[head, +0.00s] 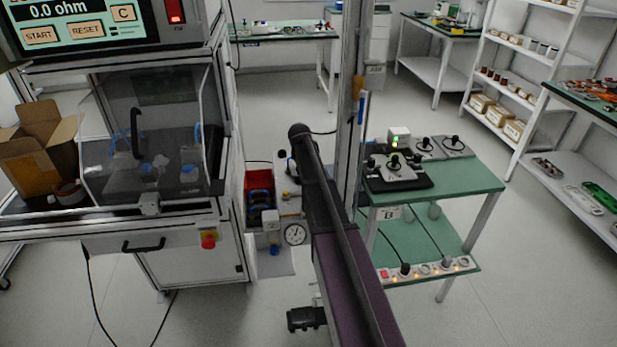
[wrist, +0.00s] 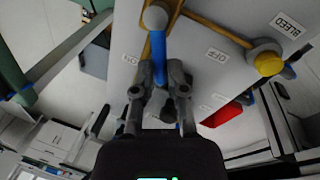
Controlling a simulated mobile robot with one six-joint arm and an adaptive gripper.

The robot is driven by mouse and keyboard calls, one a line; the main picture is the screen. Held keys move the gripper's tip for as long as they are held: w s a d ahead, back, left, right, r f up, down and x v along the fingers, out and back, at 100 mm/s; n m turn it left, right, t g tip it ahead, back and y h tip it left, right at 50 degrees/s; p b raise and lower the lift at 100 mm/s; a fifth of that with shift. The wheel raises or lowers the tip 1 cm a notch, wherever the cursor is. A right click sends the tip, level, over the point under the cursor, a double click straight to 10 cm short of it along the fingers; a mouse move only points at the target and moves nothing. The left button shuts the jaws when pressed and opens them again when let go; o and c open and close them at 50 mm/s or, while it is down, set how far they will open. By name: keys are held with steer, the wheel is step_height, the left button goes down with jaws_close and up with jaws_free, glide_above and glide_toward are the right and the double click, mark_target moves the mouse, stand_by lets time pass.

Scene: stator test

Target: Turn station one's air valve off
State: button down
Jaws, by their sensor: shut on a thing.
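In the wrist view, my gripper (wrist: 160,80) is shut on the blue lever handle (wrist: 159,48) of the air valve. The handle runs from a round grey pivot (wrist: 155,17) down between my fingers; its far end is hidden by them. An ON label (wrist: 132,59) is close on the left of the handle, and an OFF label (wrist: 217,55) is farther off on the right. The handle lies between the two labels, nearer ON. In the head view my arm covers the gripper and the valve handle.
In the wrist view, a yellow knob (wrist: 268,64) sits on the brass pipe beside a BLEED label (wrist: 289,25). In the head view, a pressure gauge (head: 294,234) and a red bin (head: 258,184) are beside the test cabinet. A green cart (head: 470,187) stands right of my arm.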

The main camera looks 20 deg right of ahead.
steer(key=shift+s+a+n, duration=0.1)
steer(key=shift+a+n, duration=0.05)
steer(key=shift+n, duration=0.25)
steer(key=n, duration=0.1)
steer(key=a+n, duration=0.1)
steer(key=n, duration=0.1)
steer(key=shift+s+t, duration=0.3)
steer(key=shift+s+a+n+t+y, duration=0.2)
steer(key=shift+a+n, duration=0.1)
steer(key=shift+n, duration=0.6)
steer(key=shift+s+a+n+t+y, duration=0.15)
steer(key=shift+a+n, duration=0.1)
steer(key=shift+n, duration=0.65)
steer(key=c, duration=0.7)
jaws_free()
steer(key=shift+w, duration=0.15)
